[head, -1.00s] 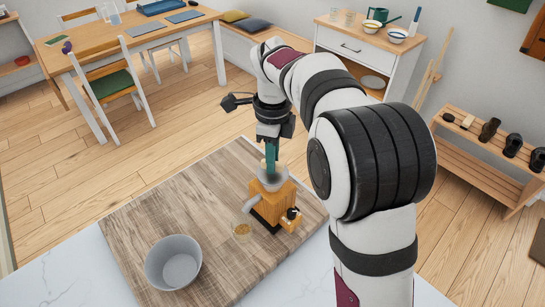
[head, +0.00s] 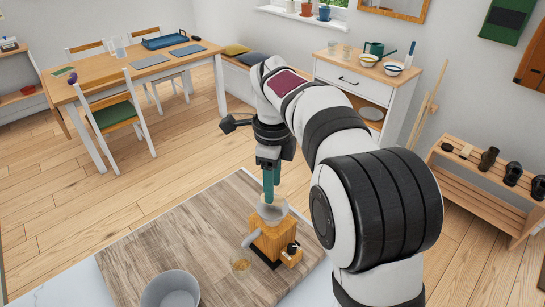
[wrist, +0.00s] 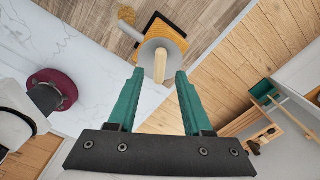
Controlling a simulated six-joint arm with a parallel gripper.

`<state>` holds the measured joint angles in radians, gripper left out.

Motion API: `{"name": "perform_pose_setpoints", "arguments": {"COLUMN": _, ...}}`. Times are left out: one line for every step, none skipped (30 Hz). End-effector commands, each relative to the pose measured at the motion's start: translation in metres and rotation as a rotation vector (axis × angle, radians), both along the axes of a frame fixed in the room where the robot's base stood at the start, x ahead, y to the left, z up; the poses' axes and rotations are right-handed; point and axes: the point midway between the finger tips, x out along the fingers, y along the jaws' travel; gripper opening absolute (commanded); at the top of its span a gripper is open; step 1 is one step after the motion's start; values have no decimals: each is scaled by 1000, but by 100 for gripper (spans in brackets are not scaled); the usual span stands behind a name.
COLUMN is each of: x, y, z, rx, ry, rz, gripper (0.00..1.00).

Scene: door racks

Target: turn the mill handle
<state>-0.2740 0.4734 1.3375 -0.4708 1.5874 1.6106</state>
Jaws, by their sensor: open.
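The mill (head: 270,243) is a wooden box with a grey round hopper on top, standing on a wooden board (head: 180,236). In the wrist view the mill's hopper (wrist: 176,39) is beyond my fingertips. The pale wooden handle knob (wrist: 160,66) shows in front of it, near the gap between my teal fingers. My gripper (wrist: 158,73) is open, with a finger to either side of the knob's line and no visible contact. In the head view my gripper (head: 269,198) points down just above the hopper; the knob is not clear there.
A grey bowl (head: 170,290) stands on the board at the lower left. A small tan patch (head: 240,265) lies beside the mill. A pale marble counter (wrist: 75,100) surrounds the board. A dining table, cabinet and bench stand farther off.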

Motion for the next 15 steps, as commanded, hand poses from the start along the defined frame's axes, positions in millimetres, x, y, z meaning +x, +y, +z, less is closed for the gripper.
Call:
{"name": "perform_pose_setpoints", "arguments": {"x": 1, "y": 0, "z": 15, "rx": 2, "ry": -7, "rz": 0, "gripper": 50}}
{"name": "perform_pose_setpoints", "arguments": {"x": 1, "y": 0, "z": 25, "rx": 2, "ry": -7, "rz": -2, "gripper": 50}}
{"name": "perform_pose_setpoints", "arguments": {"x": 2, "y": 0, "z": 39, "rx": 1, "ry": -8, "rz": -1, "gripper": 50}}
{"name": "perform_pose_setpoints", "arguments": {"x": 1, "y": 1, "z": 50, "rx": 2, "ry": -8, "rz": -1, "gripper": 50}}
{"name": "perform_pose_setpoints", "arguments": {"x": 2, "y": 0, "z": 59, "rx": 2, "ry": -7, "rz": -1, "gripper": 50}}
{"name": "perform_pose_setpoints", "arguments": {"x": 2, "y": 0, "z": 72, "rx": 2, "ry": -7, "rz": -1, "gripper": 50}}
{"name": "perform_pose_setpoints", "arguments": {"x": 2, "y": 0, "z": 81, "rx": 1, "ry": -8, "rz": -1, "gripper": 50}}
{"name": "perform_pose_setpoints", "arguments": {"x": 2, "y": 0, "z": 89, "rx": 0, "ry": -7, "rz": -1, "gripper": 50}}
{"name": "perform_pose_setpoints", "arguments": {"x": 2, "y": 0, "z": 99, "rx": 1, "ry": -8, "rz": -1, "gripper": 50}}
{"name": "perform_pose_setpoints", "arguments": {"x": 1, "y": 0, "z": 105, "rx": 0, "ry": -7, "rz": -1, "gripper": 50}}
{"name": "perform_pose_setpoints", "arguments": {"x": 1, "y": 0, "z": 110, "rx": -1, "ry": -4, "rz": 1, "gripper": 50}}
{"name": "perform_pose_setpoints", "arguments": {"x": 1, "y": 0, "z": 115, "rx": -2, "ry": -5, "rz": 2, "gripper": 50}}
{"name": "perform_pose_setpoints", "arguments": {"x": 1, "y": 0, "z": 119, "rx": -2, "ry": -4, "rz": 1, "gripper": 50}}
{"name": "perform_pose_setpoints", "arguments": {"x": 1, "y": 0, "z": 122, "rx": -1, "ry": -4, "rz": 1, "gripper": 50}}
{"name": "perform_pose_setpoints", "arguments": {"x": 1, "y": 0, "z": 124, "rx": 0, "ry": -2, "rz": 0, "gripper": 50}}
